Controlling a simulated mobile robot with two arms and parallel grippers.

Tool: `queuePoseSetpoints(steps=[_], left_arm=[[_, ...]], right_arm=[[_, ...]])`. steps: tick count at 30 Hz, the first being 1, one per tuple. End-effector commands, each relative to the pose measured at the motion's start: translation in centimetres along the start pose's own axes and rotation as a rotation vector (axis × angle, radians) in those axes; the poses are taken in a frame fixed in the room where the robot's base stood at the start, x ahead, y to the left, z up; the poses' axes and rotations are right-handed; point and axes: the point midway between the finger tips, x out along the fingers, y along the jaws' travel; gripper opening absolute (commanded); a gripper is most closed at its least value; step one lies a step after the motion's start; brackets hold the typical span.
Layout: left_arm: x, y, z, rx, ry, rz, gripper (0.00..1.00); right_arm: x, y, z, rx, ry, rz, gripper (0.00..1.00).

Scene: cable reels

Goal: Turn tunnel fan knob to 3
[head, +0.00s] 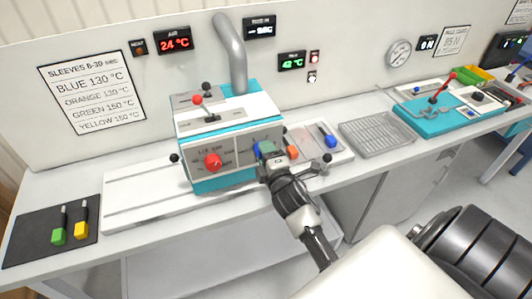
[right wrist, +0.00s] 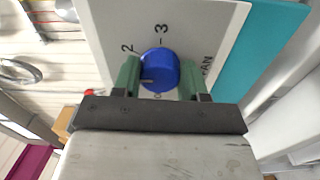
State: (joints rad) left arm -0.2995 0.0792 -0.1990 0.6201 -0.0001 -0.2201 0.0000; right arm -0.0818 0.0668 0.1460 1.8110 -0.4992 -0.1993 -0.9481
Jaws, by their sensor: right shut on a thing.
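The tunnel fan knob (right wrist: 160,69) is round and blue, on the pale front panel of the tunnel machine (head: 228,110). In the right wrist view its face shows between my green fingertips, with a "2" at upper left, a "3" above and "FAN" at the right. A short light mark on the knob lies toward its lower left, not at the 3. My right gripper (right wrist: 160,78) is shut on the knob, one finger on each side. In the head view the gripper (head: 266,152) covers most of the knob. My left gripper is not in view.
A red knob (head: 212,162) sits left on the same panel. An orange piece (head: 292,152) is close right of my gripper. A black mat (head: 52,232) with green and yellow tools lies far left; a metal grid tray (head: 378,134) stands right.

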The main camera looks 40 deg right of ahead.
Motion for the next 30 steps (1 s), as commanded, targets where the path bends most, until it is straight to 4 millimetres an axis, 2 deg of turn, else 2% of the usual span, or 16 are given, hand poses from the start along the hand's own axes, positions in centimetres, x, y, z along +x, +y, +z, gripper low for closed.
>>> queuePoseSetpoints(steps=[30], left_arm=[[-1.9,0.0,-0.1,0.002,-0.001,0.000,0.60]], right_arm=[[0.0,-0.4,-0.2,0.966,-0.003,-0.003,0.19]])
